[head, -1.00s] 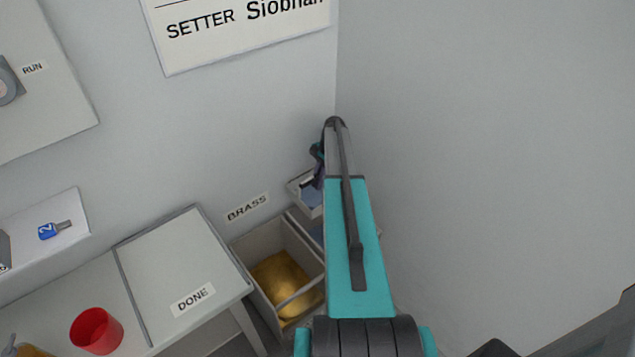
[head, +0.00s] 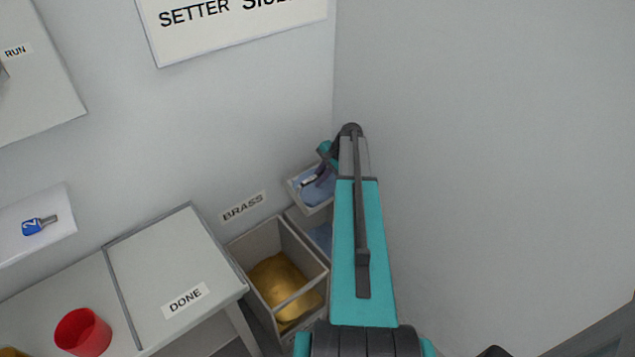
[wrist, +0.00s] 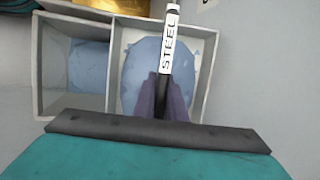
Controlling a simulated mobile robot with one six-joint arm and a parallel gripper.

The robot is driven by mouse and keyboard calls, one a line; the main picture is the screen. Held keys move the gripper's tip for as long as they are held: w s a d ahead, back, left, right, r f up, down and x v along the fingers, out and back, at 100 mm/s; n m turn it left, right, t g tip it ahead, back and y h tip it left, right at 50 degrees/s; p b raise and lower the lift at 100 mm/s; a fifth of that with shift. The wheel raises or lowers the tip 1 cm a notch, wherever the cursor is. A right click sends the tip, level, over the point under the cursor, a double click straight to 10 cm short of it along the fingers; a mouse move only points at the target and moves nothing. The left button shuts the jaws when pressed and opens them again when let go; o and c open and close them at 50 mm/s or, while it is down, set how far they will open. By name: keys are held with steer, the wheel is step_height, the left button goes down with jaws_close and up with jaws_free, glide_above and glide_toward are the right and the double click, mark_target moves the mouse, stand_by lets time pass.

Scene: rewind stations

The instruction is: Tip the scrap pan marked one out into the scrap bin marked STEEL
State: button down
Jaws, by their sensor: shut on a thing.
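A pale grey open pan (head: 331,203) with bluish scrap in it shows beside my gripper in the head view, near the wall corner. In the wrist view, the pan (wrist: 211,70) looks roughly level, its scrap still inside; its number is not visible. My gripper (wrist: 165,88) is shut, its purple fingers over the pan's near side; the exact grip is unclear. The grey STEEL bin (wrist: 40,65) lies beside the pan in the wrist view, with bluish scrap low inside. My arm hides part of the bin in the head view.
The BRASS bin (head: 240,249) with golden scrap stands left of the STEEL bin, its label (head: 243,206) on the wall. A table (head: 165,255) marked DONE is further left, with a red cup (head: 83,333). A plain wall closes the right side.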

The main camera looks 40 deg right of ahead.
steer(key=shift+s+r+t+b, duration=0.1)
steer(key=shift+s+t+b, duration=0.35)
steer(key=shift+t+b, duration=0.5)
steer(key=shift+s+a+r+t+b, duration=0.1)
steer(key=shift+s+t+b, duration=0.5)
steer(key=shift+b, duration=1.15)
steer(key=shift+s+f+n+t+b, duration=0.15)
steer(key=shift+s+n+t+b, duration=0.15)
steer(key=shift+t+b, duration=0.75)
steer(key=shift+s+f+n+t+b, duration=0.1)
steer(key=shift+s+n+t+b, duration=0.2)
steer(key=shift+b, duration=1.3)
steer(key=shift+s+a+f+t+b, duration=0.1)
steer(key=shift+s+f+t+b, duration=0.35)
steer(key=shift+b, duration=1.1)
steer(key=shift+s+f+t+b, duration=0.1)
steer(key=shift+s+t+b, duration=0.5)
steer(key=shift+b, duration=0.95)
steer(key=shift+s+a+f+n+t+b, duration=0.1)
steer(key=shift+s+f+n+t+b, duration=0.65)
steer(key=shift+b, duration=2.85)
steer(key=shift+s+f+t+y+b, duration=0.15)
steer(key=shift+s+f+t+b, duration=0.4)
steer(key=shift+b, duration=1)
steer(key=shift+s+f+t+y+b, duration=0.25)
steer(key=shift+f+t+b, duration=0.5)
steer(key=shift+b, duration=0.75)
steer(key=shift+s+r+b, duration=0.15)
steer(key=shift+s+b, duration=0.05)
steer(key=shift+b, duration=0.15)
